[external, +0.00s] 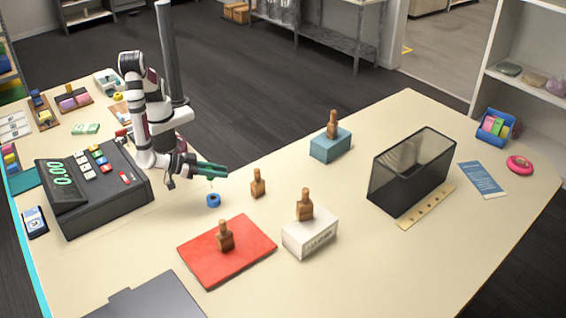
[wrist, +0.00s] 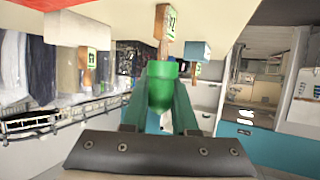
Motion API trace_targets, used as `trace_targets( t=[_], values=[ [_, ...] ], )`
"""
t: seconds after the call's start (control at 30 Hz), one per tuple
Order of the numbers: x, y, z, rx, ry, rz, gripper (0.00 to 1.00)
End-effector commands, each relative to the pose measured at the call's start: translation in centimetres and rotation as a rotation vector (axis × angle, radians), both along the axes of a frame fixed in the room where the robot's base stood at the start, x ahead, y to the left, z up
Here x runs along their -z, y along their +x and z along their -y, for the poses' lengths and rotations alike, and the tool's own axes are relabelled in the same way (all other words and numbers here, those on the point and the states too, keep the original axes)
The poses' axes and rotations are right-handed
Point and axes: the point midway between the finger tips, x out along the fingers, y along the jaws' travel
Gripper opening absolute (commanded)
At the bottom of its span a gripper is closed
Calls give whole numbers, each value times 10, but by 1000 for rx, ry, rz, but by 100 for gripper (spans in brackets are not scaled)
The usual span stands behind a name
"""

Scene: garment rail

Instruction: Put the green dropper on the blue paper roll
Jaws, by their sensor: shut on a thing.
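My gripper (external: 210,169) is shut on the green dropper (wrist: 162,86), whose rounded green body shows between the two teal fingers in the wrist view. In the external view the dropper can hardly be told from the green fingers; a thin pale tip seems to hang below them. The blue paper roll (external: 213,200) stands on the table just below my gripper, with a visible gap between them. I cannot make out the roll in the wrist view.
A wooden stamp (external: 258,184) stands right of the roll. Nearby are a red mat (external: 256,240) with a stamp, a white box (external: 311,238) and a blue box (external: 329,148), each topped by a stamp. A cash register (external: 100,200) stands left; a black mesh bin (external: 412,170) stands right.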

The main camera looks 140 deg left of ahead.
Motion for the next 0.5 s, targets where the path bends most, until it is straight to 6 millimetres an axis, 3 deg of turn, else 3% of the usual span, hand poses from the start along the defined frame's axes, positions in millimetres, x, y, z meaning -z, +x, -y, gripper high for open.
trace_targets(
  t=[0.17, 0.5],
  values=[
    [33, 0, -1, 2, 1, -5, 0],
    [37, 0, 0, 2, 1, -2, 0]
  ],
)
